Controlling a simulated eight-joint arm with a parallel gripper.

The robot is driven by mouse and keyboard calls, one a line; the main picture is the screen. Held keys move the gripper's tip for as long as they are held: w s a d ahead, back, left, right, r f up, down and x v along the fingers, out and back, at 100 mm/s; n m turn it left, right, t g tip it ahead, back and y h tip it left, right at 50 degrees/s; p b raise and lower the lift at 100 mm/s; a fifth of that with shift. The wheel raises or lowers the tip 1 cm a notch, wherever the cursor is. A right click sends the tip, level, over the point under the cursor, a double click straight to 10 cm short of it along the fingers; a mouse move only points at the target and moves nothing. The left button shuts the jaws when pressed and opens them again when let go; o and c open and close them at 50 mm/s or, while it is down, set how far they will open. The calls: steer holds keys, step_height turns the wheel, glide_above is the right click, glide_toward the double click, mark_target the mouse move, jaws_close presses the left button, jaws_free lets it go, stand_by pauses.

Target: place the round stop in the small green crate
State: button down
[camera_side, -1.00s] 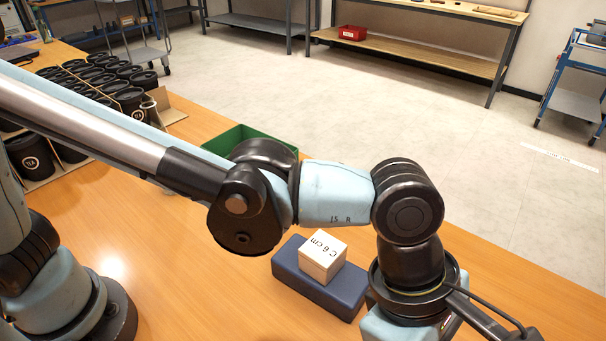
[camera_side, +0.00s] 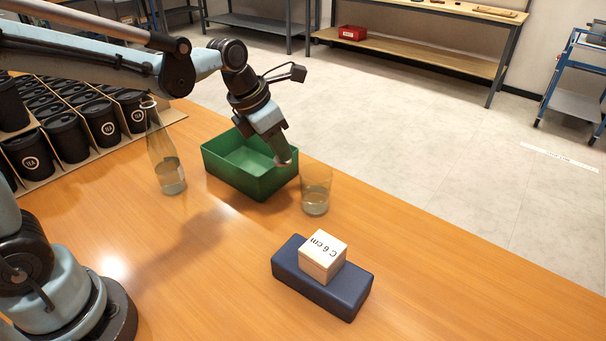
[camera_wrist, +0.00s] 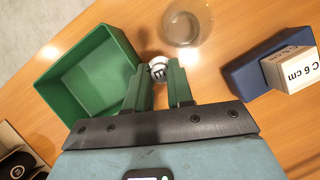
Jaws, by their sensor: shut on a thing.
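The small green crate (camera_side: 222,172) stands open on the table in the side view; the part of its inside that shows is empty. In the wrist view the crate (camera_wrist: 62,98) lies at the left. My gripper (camera_side: 284,158) points down at the crate's right rim in the side view. In the wrist view my gripper (camera_wrist: 160,78) is shut on the round stop (camera_wrist: 158,66), a small pale disc with dark marks at the fingertips. There the stop is just right of the crate wall, not over its opening. In the side view the stop is mostly hidden by the fingers.
A glass (camera_side: 316,190) stands close to the crate's right side, near my fingers. A bottle (camera_side: 165,160) stands left of the crate. A wooden block (camera_side: 322,258) sits on a dark blue block (camera_side: 318,292) at the front. Black cups (camera_side: 68,138) fill a carton at left.

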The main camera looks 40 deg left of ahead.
steer(key=shift+n, duration=0.6)
steer(key=a, duration=0.4)
steer(key=shift+f, duration=0.25)
glide_above(255, 169)
steer(key=s, duration=0.2)
steer(key=f, duration=0.6)
steer(key=shift+w+a+f, duration=0.15)
steer(key=shift+a+f, duration=0.05)
steer(key=shift+f, duration=2.05)
steer(key=shift+f, duration=0.1)
steer(key=c, duration=1)
jaws_free()
